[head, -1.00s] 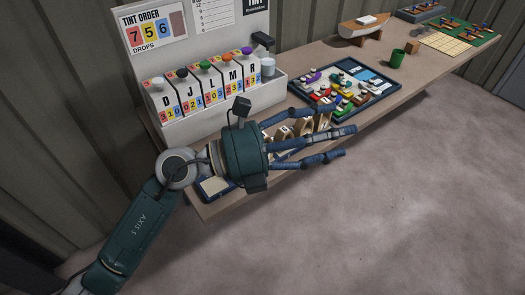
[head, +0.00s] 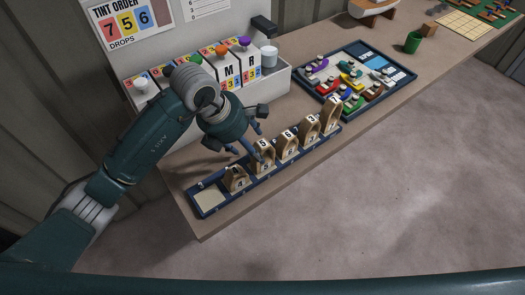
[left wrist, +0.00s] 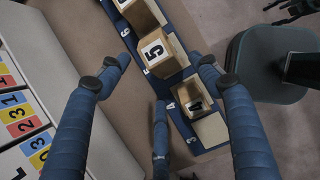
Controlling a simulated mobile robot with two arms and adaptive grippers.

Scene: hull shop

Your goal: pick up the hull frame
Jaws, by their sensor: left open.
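Several wooden arch-shaped hull frames with number labels stand upright in a row in a long blue rack (head: 213,210). The nearest frame (head: 236,182) is the lowest; the frame labelled 5 (head: 263,158) stands behind it. The end slot in front is empty and pale. My left gripper (head: 248,146) points down beside the row, fingers spread, empty. In the left wrist view, its open fingers (left wrist: 158,78) are around the area over the frame labelled 5 (left wrist: 157,54), with the low frame (left wrist: 192,100) just beyond. Dark fingers at the top right, probably my right gripper (left wrist: 290,9), are partly cut off.
A white dispenser (head: 275,88) with coloured knobs stands at the back left, close to my left arm. A dark tray (head: 352,48) of small coloured boats lies further along the bench. A green cup (head: 412,42) stands beyond it.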

